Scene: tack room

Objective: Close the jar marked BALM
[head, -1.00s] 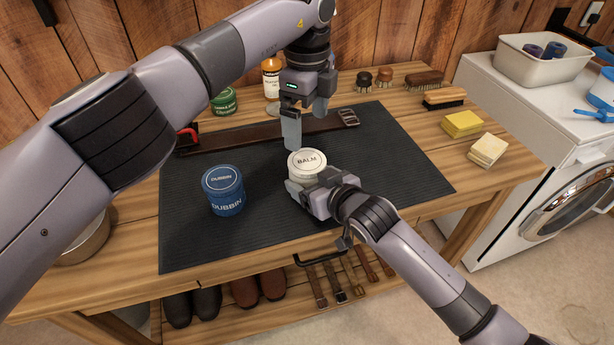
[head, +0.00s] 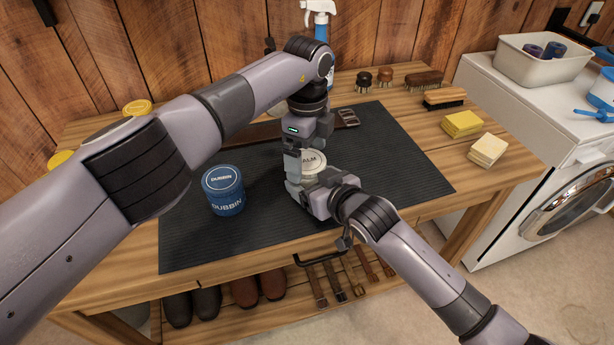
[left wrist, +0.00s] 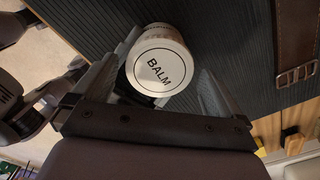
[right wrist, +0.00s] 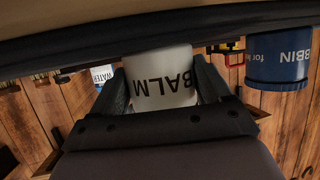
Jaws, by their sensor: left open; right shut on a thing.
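The white jar marked BALM (head: 316,161) stands upright on the dark mat, with a white lid marked BALM on its top. My right gripper (head: 314,184) is shut on the jar's body from the front; the right wrist view shows the jar (right wrist: 163,78) between its fingers. My left gripper (head: 303,163) points down over the jar, open. In the left wrist view the lid (left wrist: 160,72) lies between its spread fingers. I cannot tell whether they touch it. The lid's seating is not clear, as the grippers hide much of the jar.
A blue DUBBIN jar (head: 223,192) stands on the mat (head: 400,160), left of the BALM jar. A leather strap (head: 255,133) lies behind. A spray bottle (head: 319,30), brushes (head: 445,98) and yellow sponges (head: 462,124) are farther back. The mat's right side is clear.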

